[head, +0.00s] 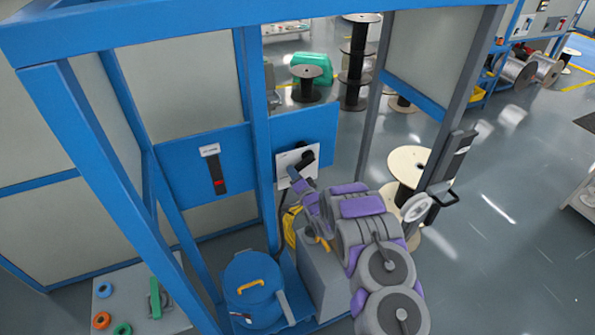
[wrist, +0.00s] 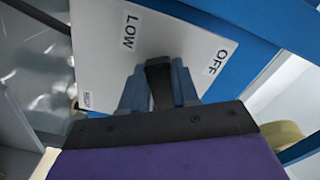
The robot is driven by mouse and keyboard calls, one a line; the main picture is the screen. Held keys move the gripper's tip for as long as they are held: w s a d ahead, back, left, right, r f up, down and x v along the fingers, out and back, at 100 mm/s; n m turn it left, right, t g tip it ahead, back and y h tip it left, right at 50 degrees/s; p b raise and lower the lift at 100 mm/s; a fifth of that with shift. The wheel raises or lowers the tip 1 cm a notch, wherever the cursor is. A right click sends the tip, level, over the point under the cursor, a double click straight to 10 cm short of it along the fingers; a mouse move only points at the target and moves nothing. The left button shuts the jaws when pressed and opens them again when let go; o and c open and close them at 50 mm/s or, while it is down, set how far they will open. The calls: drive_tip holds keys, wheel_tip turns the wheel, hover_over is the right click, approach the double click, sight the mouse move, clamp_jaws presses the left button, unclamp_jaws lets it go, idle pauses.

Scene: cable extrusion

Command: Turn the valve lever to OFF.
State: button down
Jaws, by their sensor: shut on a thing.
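The white valve plate (head: 284,158) is mounted on a blue panel of the frame, with a black valve part (head: 306,155) on it. In the wrist view the plate (wrist: 100,62) carries a LOW label (wrist: 129,30) and an OFF label (wrist: 217,62). A smaller label at its lower left is hard to read. The black valve lever (wrist: 158,68) stands between my gripper's two blue-grey fingers (wrist: 158,88), which are shut on it. The lever's end shows between the LOW and OFF labels; its exact pointing is hidden by the gripper. In the head view my gripper (head: 296,178) is at the plate.
Blue frame posts (head: 255,110) stand left of the plate. A blue drum (head: 254,285) and a grey box (head: 325,270) stand below. A black switch panel (head: 214,172) is to the left. Cable spools (head: 408,165) stand on the right. Open floor lies at far right.

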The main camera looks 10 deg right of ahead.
sight(289, 161)
drive_tip(key=r+m+p, duration=0.2)
drive_tip(key=m, duration=0.1)
drive_tip(key=shift+s+a+r+m, duration=0.1)
drive_tip(key=shift+a+r+m, duration=0.15)
drive_tip(key=shift+a+m, duration=0.05)
drive_tip(key=shift+r+m+p, duration=0.65)
drive_tip(key=shift+m+p, duration=0.25)
drive_tip(key=shift+m, duration=0.2)
drive_tip(key=c, duration=1)
unclamp_jaws()
drive_tip(key=shift+o, duration=0.8)
drive_tip(key=b+v, duration=0.1)
drive_tip(key=v, duration=1.6)
drive_tip(key=shift+d+b, duration=0.1)
drive_tip(key=shift+b, duration=0.25)
